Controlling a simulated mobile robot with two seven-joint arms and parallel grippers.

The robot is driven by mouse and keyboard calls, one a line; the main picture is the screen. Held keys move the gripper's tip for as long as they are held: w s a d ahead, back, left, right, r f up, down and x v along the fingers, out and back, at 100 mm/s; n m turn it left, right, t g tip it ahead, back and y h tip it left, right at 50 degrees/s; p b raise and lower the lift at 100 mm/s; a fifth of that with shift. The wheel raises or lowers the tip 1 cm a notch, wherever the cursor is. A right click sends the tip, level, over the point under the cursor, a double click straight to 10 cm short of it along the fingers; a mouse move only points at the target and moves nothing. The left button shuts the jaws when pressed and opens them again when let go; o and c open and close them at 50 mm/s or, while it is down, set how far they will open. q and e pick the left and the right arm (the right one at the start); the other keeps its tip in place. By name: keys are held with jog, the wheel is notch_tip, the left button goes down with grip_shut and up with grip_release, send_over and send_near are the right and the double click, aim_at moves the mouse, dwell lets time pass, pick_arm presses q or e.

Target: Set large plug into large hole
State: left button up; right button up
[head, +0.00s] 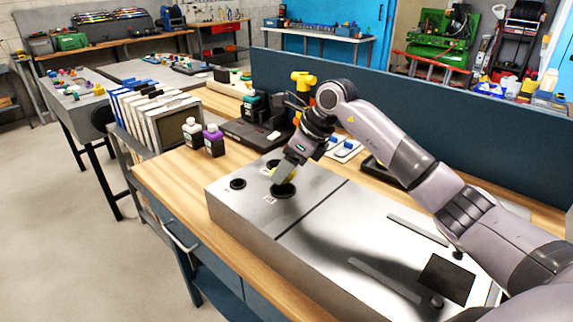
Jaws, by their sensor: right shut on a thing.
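A metal box (232,215) on the wooden bench has several dark round holes in its top. The large hole (283,191) is the biggest dark round near the box's left end, with a small label beside it. My right gripper (283,174) reaches down from the right, just above and behind this hole. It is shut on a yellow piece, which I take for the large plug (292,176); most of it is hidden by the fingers. I cannot tell whether the plug touches the hole. My left gripper is out of view.
A smaller hole (238,184) lies to the left. Behind the box stand two bottles, the purple one (213,140) nearest, and a black device (255,132). A blue-grey panel (440,120) runs along the back. The box's front left top is clear.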

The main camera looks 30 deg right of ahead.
jog(key=o, duration=0.7)
jog(key=shift+p+v, duration=0.65)
jog(key=shift+v, duration=0.85)
jog(key=v, duration=0.8)
